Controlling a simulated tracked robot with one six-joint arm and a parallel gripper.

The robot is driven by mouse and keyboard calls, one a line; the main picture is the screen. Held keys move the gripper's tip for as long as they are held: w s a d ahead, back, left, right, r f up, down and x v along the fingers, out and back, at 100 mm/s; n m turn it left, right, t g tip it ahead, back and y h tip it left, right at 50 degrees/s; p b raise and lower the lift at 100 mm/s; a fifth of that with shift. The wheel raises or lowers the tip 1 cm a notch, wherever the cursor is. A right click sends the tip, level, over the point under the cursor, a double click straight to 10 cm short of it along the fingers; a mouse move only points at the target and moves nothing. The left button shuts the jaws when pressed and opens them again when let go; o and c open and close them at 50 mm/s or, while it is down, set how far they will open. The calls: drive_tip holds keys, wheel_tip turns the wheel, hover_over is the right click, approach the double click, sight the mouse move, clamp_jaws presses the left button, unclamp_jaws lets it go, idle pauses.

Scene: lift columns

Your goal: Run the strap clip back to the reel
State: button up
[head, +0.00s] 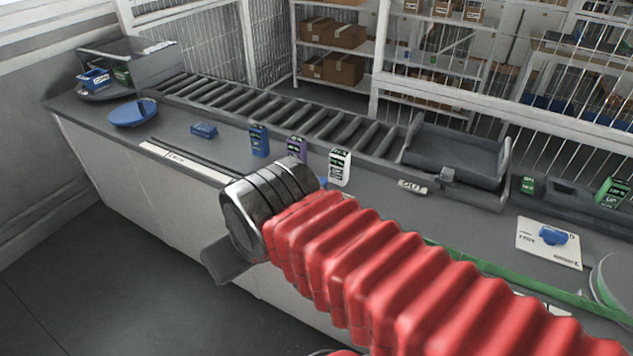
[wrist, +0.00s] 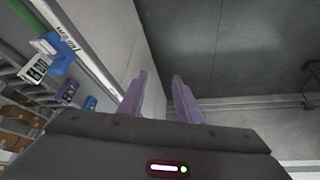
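A green strap (head: 520,276) runs along the counter's front edge at the right in the head view, towards a pale round reel (head: 612,285) cut off by the right edge. In the wrist view the strap (wrist: 28,18) ends at a blue piece, which looks like the clip (wrist: 46,44), by a white ruled strip. In the head view my red arm hides this end. My gripper (head: 225,262) hangs out past the counter's front edge. In the wrist view its two purple fingers (wrist: 161,76) are apart with nothing between them, well away from the clip.
On the counter stand a blue box (head: 259,140), a purple box (head: 297,148) and a white box (head: 340,166). Behind them run rollers (head: 290,110) and a grey tray (head: 455,155). A white card (head: 535,250) bears a blue item (head: 553,235). Floor is clear in front.

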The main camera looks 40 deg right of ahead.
drive_tip(key=shift+o, duration=0.5)
drive_tip(key=o, duration=0.3)
drive_tip(key=shift+w+d+r, duration=0.15)
drive_tip(key=shift+w+d, duration=0.1)
drive_tip(key=o, duration=0.3)
drive_tip(key=shift+n+g, duration=0.6)
drive_tip(key=w+d, duration=0.1)
drive_tip(key=d, duration=0.1)
drive_tip(key=w+d+r, duration=0.1)
drive_tip(key=w+d, duration=0.1)
drive_tip(key=w+d+r, duration=0.1)
drive_tip(key=w+d, duration=0.1)
drive_tip(key=d, duration=0.1)
drive_tip(key=shift+w, duration=0.15)
drive_tip(key=w+d+n, duration=0.1)
drive_tip(key=d, duration=0.7)
drive_tip(key=w+d+f+n+y, duration=0.1)
drive_tip(key=w+d, duration=0.1)
drive_tip(key=d, duration=0.7)
drive_tip(key=w+d+f, duration=0.1)
drive_tip(key=w+d, duration=0.1)
drive_tip(key=d, duration=0.6)
drive_tip(key=shift+w+d+n+y, duration=0.2)
drive_tip(key=shift+n+y, duration=0.1)
drive_tip(key=shift+n, duration=0.1)
drive_tip(key=x, duration=1.3)
drive_tip(key=shift+f, duration=0.4)
drive_tip(key=shift+c, duration=0.3)
